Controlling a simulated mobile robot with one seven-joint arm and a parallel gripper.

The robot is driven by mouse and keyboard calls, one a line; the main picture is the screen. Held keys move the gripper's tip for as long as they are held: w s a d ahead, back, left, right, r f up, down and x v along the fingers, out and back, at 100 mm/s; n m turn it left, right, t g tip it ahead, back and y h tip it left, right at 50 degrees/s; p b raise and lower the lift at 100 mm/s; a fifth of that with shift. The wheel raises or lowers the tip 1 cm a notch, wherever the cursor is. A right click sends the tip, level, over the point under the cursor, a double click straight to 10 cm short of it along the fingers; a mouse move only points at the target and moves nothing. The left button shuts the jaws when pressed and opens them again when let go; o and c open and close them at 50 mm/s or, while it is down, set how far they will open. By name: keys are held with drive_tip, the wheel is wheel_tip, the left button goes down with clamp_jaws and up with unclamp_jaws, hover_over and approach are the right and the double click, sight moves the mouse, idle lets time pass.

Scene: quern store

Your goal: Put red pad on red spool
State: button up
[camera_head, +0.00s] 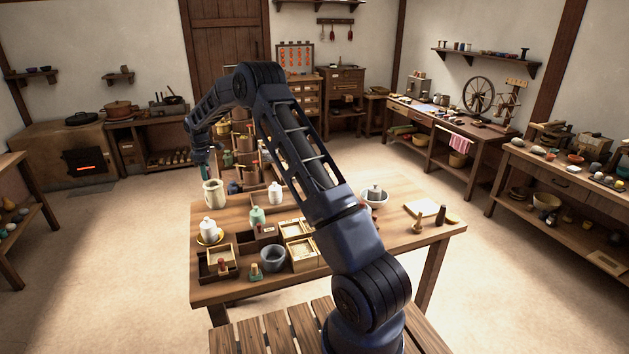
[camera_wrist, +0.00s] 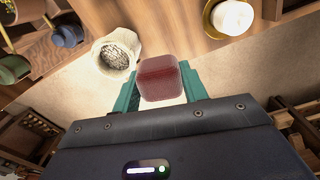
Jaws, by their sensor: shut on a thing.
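My gripper (camera_wrist: 160,85) is shut on the red pad (camera_wrist: 162,77), a dark red block with rounded edges between its green fingers. In the head view my gripper (camera_head: 205,178) hangs beside the table's far left corner, close to a pale pitcher. The wrist view shows floor beneath the pad. A dark red rounded piece (camera_wrist: 8,12) is cut off at the upper left edge of the wrist view; I cannot tell if it is the red spool. Beside it are a blue spool-like piece (camera_wrist: 67,32) and a green one (camera_wrist: 12,68).
The pale pitcher (camera_wrist: 117,52) stands close beside the pad, at the edge of the table (camera_head: 350,252). A white jar (camera_wrist: 232,16) sits on a yellow saucer. Trays, a grey bowl (camera_head: 273,258) and small pots crowd the table's left half. My arm hides part of it.

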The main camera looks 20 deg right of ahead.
drive_tip(key=w+d+r+m, duration=0.2)
drive_tip(key=w+d, duration=0.1)
drive_tip(key=d, duration=1.2)
drive_tip(key=w+d+r+m, duration=0.2)
drive_tip(key=w+d, duration=0.1)
drive_tip(key=d, duration=1.1)
drive_tip(key=s+d+r+m, duration=0.1)
drive_tip(key=s+d+r, duration=0.1)
drive_tip(key=d, duration=1.1)
drive_tip(key=s+d+r+m, duration=0.2)
drive_tip(key=d, duration=1.1)
drive_tip(key=f, duration=2)
drive_tip(key=shift+w+d, duration=0.1)
drive_tip(key=shift+d, duration=0.1)
drive_tip(key=o, duration=1)
